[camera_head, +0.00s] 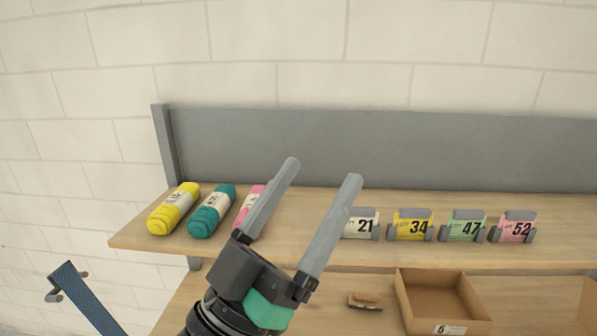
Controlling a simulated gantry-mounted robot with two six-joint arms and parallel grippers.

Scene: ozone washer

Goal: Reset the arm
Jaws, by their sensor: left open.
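My left gripper (320,170) is in the lower middle of the head view, pointing up and to the right. Its two long grey fingers are wide apart, with nothing between them. It overlaps the upper wooden shelf (300,203) in the picture and partly hides a pink roll (243,212). Its distance from the shelf is hard to tell. My right gripper is not in the picture.
A yellow roll (174,208) and a teal roll (211,211) lie at the shelf's left. Tags in holders, including 34 (411,226) and 52 (513,228), line its right front edge. Below are an open cardboard box (466,328) and a small brown item (365,301).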

